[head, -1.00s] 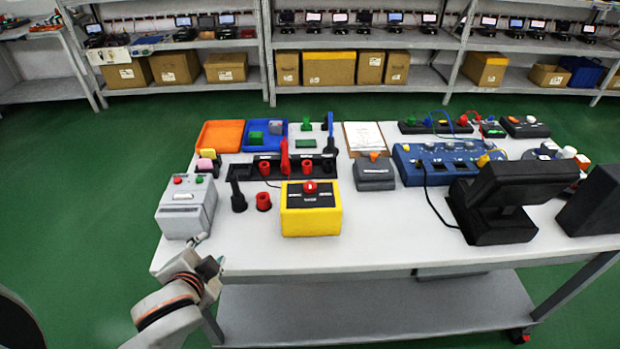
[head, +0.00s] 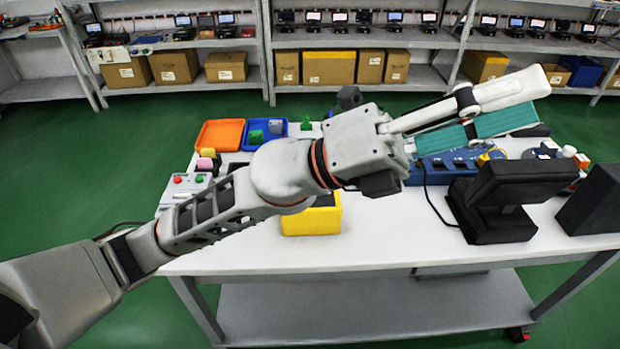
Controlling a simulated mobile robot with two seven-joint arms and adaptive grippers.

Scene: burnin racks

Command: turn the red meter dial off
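The red meter is not visible now; my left arm and gripper cover the back right of the table, where a small red device showed earlier. My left gripper (head: 530,100) is above the back right of the table, in front of the hidden area. Its pale upper finger and teal-padded lower finger look apart, with nothing seen between them. Whether it touches anything on the table cannot be told. My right gripper is not in view.
A blue panel with knobs (head: 424,172) lies below the gripper. A black monitor-like device (head: 500,200) stands at the front right. A yellow box (head: 312,221), an orange tray (head: 218,135) and a blue tray (head: 250,145) are partly covered by or near my arm. The front table strip is clear.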

